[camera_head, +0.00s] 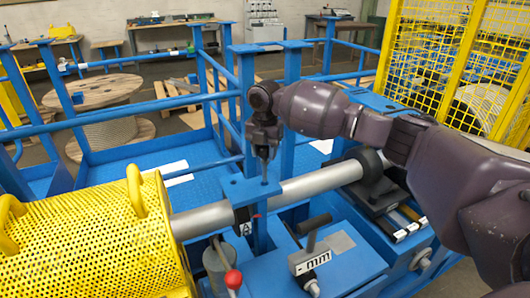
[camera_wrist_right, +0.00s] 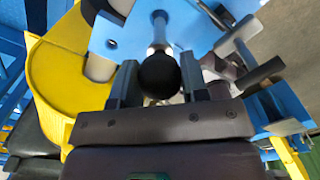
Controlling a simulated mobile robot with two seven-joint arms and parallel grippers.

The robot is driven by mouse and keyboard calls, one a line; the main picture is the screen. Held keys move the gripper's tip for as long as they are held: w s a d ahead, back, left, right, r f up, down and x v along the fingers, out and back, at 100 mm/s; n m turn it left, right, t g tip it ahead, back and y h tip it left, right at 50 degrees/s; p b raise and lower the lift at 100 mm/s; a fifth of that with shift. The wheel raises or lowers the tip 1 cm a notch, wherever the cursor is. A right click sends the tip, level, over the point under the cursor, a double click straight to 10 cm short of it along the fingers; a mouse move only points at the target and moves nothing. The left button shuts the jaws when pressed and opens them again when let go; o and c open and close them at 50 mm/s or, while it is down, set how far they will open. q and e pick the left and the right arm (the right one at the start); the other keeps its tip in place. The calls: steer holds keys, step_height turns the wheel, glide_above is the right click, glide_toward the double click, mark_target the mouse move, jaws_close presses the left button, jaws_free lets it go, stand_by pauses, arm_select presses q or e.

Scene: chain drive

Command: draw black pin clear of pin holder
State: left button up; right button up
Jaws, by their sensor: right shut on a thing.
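The black pin has a round black knob (camera_wrist_right: 159,75) and a grey shank (camera_wrist_right: 160,32). My right gripper (camera_head: 264,143) is above the blue pin holder (camera_head: 243,190), pointing down, shut on the pin's knob. In the wrist view the gripper's fingers (camera_wrist_right: 158,82) stand on both sides of the knob. The shank (camera_head: 265,172) shows upright below the gripper in the head view and reaches down to the holder's plate. In the wrist view the shank meets the blue plate (camera_wrist_right: 115,38); its lower end is hidden. My left gripper is not in view.
A grey shaft (camera_head: 315,184) runs under the holder, from a yellow perforated guard (camera_head: 85,245) to a dark bearing block (camera_head: 372,170). A black-handled lever (camera_head: 313,230) and a red-knobbed lever (camera_head: 233,280) stand in front. Blue posts and rails (camera_head: 292,85) rise close behind my gripper.

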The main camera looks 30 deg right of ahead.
steer(key=shift+r+p, duration=0.6)
steer(key=shift+r, duration=0.4)
steer(key=shift+r+p, duration=0.8)
steer(key=shift+r, duration=0.2)
steer(key=shift+r+p, duration=0.55)
steer(key=shift+w+r, duration=0.1)
